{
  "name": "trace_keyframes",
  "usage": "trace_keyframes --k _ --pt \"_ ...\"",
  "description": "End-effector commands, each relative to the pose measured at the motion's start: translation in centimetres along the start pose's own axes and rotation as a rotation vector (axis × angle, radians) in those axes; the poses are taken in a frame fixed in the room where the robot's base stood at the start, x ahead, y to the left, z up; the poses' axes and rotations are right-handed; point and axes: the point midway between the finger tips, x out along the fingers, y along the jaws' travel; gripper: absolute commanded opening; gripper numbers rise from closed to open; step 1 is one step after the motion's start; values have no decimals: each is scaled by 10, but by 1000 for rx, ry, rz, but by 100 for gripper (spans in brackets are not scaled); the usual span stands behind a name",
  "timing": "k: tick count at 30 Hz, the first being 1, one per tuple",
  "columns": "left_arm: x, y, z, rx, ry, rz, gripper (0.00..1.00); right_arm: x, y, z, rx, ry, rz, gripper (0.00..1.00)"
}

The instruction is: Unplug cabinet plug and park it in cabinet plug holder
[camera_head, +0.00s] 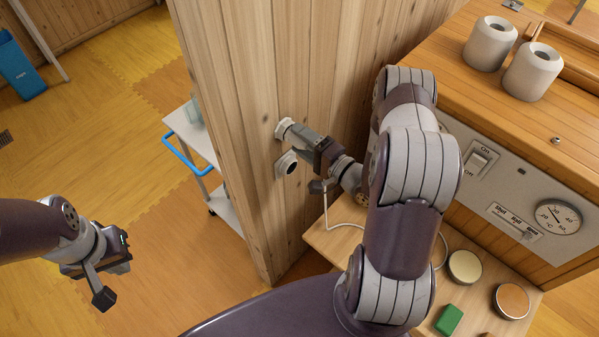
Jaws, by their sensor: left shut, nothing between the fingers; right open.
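Two pale round fittings sit one above the other on the plank wall. The upper fitting (284,129) is at the tips of my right gripper (296,133). The lower fitting (287,164) shows a dark opening and looks empty. I cannot tell which is the socket and which the plug holder. A pale cable (326,212) hangs below my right gripper and runs behind my arm; the plug itself is not clearly visible. My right gripper is open and points at the wall; contact cannot be told. My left gripper (123,262) is shut and empty over the floor at left.
A wooden cabinet with a switch (479,159) and a dial (557,217) stands at right, two white jars (490,44) on top. A shelf below holds round lids (465,267) and a green block (448,320). A trolley (222,208) stands left of the wall.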

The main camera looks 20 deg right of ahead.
Motion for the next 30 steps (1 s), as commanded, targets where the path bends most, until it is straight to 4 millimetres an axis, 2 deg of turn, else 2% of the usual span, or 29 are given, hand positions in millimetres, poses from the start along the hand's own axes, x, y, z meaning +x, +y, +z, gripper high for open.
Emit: trace_keyframes --k 8,30 --pt "0 0 0 0 0 0 0 -2 0 0 0 0 0 64" --pt "-4 0 0 0 0 0 0 -24 0 0 0 1 0 64"
